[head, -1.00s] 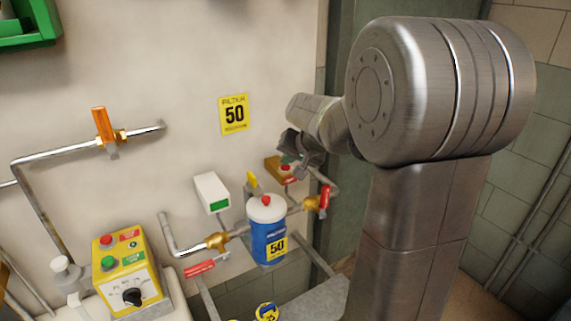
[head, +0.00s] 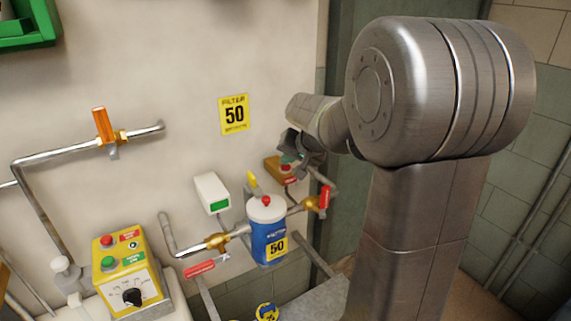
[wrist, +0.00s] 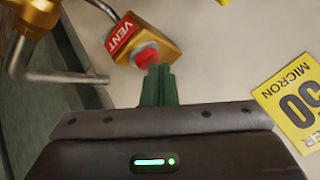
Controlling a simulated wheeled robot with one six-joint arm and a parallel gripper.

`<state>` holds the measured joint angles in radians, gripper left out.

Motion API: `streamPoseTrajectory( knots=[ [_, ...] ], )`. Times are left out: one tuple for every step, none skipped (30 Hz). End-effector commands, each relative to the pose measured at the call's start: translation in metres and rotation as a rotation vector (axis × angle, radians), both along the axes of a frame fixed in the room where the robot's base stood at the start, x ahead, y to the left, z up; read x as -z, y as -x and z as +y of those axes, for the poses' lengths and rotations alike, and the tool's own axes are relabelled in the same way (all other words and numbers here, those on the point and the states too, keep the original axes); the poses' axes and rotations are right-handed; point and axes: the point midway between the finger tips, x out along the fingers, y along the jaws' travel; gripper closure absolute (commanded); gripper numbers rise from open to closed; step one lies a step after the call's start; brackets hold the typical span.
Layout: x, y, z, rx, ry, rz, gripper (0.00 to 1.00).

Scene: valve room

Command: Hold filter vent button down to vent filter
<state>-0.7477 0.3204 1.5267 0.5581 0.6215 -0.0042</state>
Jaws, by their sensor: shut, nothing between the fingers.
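The vent box (wrist: 150,35) is yellow-orange with a red VENT label (wrist: 122,37) and a round red button (wrist: 146,55). In the head view the box (head: 275,168) is on the wall behind the filter, partly hidden by my gripper (head: 289,160). In the wrist view my gripper (wrist: 157,84) is shut and empty, its green fingertips together at the lower edge of the red button. I cannot tell whether they touch or press it. The filter (head: 267,225) is a blue and white canister marked 50, with a red knob on top.
A red-handled valve (head: 324,197) is right of the filter, and another red handle (head: 200,269) is at its lower left. A white box with a green display (head: 212,192) is on the wall. A yellow control box (head: 126,270) is at lower left. Pipes run around the filter.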

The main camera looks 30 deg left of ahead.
Motion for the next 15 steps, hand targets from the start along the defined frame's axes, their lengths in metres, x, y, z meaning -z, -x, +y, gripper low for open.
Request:
streamPoseTrajectory(
  knots=[
    [-0.003, 0.000, 0.000, -0.001, 0.000, 0.001, 1.00],
    [-0.005, 0.000, 0.000, 0.000, 0.000, 0.000, 1.00],
    [-0.007, 0.000, 0.000, 0.000, 0.000, 0.000, 1.00],
    [-0.009, 0.000, 0.000, 0.000, 0.000, 0.000, 1.00],
    [-0.011, 0.000, 0.000, 0.000, 0.000, 0.000, 1.00],
    [-0.014, 0.000, 0.000, 0.000, 0.000, 0.000, 1.00],
    [-0.016, 0.000, 0.000, 0.000, 0.000, 0.000, 1.00],
    [-0.017, 0.000, 0.000, 0.000, 0.000, 0.000, 1.00],
    [-0.018, 0.000, 0.000, 0.000, 0.000, 0.000, 1.00],
    [-0.019, 0.000, 0.000, 0.000, 0.000, 0.000, 1.00],
    [-0.019, 0.000, 0.000, 0.000, 0.000, 0.000, 1.00],
    [-0.018, 0.000, 0.000, 0.000, 0.000, 0.000, 1.00],
    [-0.018, 0.000, 0.000, 0.000, 0.000, 0.000, 1.00],
    [-0.018, 0.000, 0.000, 0.000, 0.000, 0.000, 1.00],
    [-0.018, 0.000, 0.000, 0.000, 0.000, 0.000, 1.00]
  ],
)
